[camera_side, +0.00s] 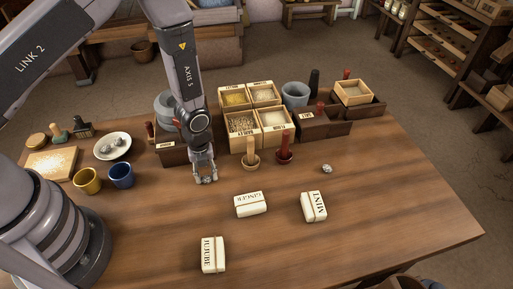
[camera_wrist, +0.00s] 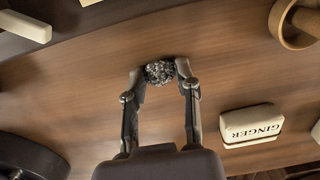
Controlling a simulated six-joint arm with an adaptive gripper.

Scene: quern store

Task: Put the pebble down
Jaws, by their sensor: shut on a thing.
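My gripper (camera_side: 206,178) points down over the wooden table, in front of the dark boxes and left of the round wooden holders. In the wrist view its two fingers (camera_wrist: 160,75) are shut on a grey speckled pebble (camera_wrist: 159,71), held between the fingertips. The pebble is small and mostly hidden by the fingers in the side view. It is low over the tabletop; I cannot tell whether it touches. Another grey pebble (camera_side: 327,169) lies alone on the table to the right.
Blocks labelled GINGER (camera_side: 251,204), MINT (camera_side: 314,207) and JUJUBE (camera_side: 213,255) lie in front. A white plate (camera_side: 128,153) with stones, a yellow mug (camera_side: 87,181) and a blue mug (camera_side: 121,176) are left. Grain boxes (camera_side: 236,147) stand behind.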

